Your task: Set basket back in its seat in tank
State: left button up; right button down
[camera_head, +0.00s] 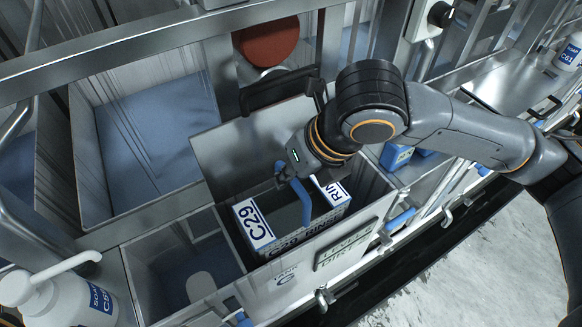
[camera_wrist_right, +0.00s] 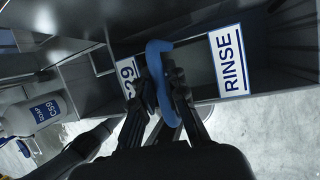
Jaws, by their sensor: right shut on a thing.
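The basket (camera_head: 254,222) is a narrow grey box with white C29 and RINSE labels and a blue loop handle (camera_head: 303,206). It is at the opening of the tank (camera_head: 284,278), with its labelled top showing above the front wall. I cannot tell whether its bottom rests in the seat. My right gripper (camera_head: 287,178) is shut on the blue handle from above. In the right wrist view the fingers (camera_wrist_right: 166,88) close around the handle (camera_wrist_right: 156,58), with the RINSE label (camera_wrist_right: 230,58) beside it. My left gripper is not in view.
A white soap bottle C59 (camera_head: 72,300) stands at the lower left. Blue boxes (camera_head: 395,156) are right of the tank. A metal rail (camera_head: 150,45) crosses behind. The floor at the lower right is clear.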

aim_at(288, 221)
jog(key=shift+f+b, duration=3.9)
jog(key=shift+f, duration=3.4)
jog(key=c, duration=1.3)
grip_release()
jog(key=shift+f, duration=0.1)
